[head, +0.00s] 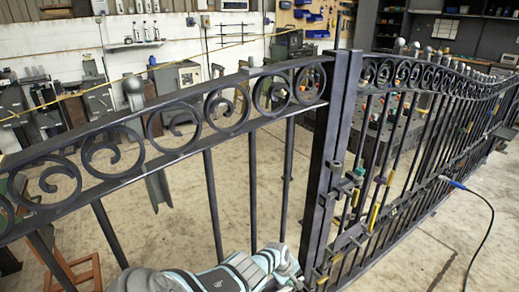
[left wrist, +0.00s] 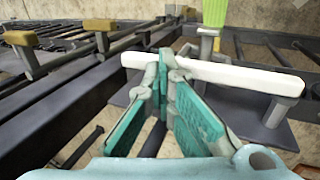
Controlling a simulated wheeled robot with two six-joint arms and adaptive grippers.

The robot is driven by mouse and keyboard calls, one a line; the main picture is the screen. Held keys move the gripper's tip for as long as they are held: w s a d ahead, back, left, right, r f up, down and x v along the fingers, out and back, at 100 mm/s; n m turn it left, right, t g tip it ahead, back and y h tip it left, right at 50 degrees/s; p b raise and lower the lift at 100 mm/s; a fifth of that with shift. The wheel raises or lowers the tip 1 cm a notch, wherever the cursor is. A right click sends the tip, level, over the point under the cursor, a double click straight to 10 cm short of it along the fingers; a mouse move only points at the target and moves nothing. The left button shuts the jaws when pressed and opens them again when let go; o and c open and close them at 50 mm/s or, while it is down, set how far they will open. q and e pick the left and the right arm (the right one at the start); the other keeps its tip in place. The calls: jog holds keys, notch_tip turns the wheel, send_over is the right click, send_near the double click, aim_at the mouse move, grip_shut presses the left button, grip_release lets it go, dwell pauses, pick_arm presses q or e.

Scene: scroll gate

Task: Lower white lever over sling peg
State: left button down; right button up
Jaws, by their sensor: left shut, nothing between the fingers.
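In the left wrist view a white lever (left wrist: 245,76) lies nearly level across the picture, just beyond my left gripper (left wrist: 172,62). The gripper's teal-padded fingers are shut and empty, their tips overlapping the lever in the picture; I cannot tell if they touch it. A grey post (left wrist: 278,110) stands under the lever's right end. A green grip (left wrist: 215,12) on a grey stem is behind the lever. I cannot tell which part is the sling peg. In the head view my left gripper (head: 284,266) is low, beside the gate's middle post. My right gripper is not in view.
The dark scroll gate (head: 339,125) spans the head view, with yellow-handled fittings (head: 374,214) right of its middle post. Tan-ended brackets (left wrist: 20,38) show in the left wrist view. A cable (head: 485,235) hangs at right. Concrete floor is open at lower right.

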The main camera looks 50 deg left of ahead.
pick_arm(q)
notch_tip(320, 180, up, 14)
jog(key=p, duration=1.3)
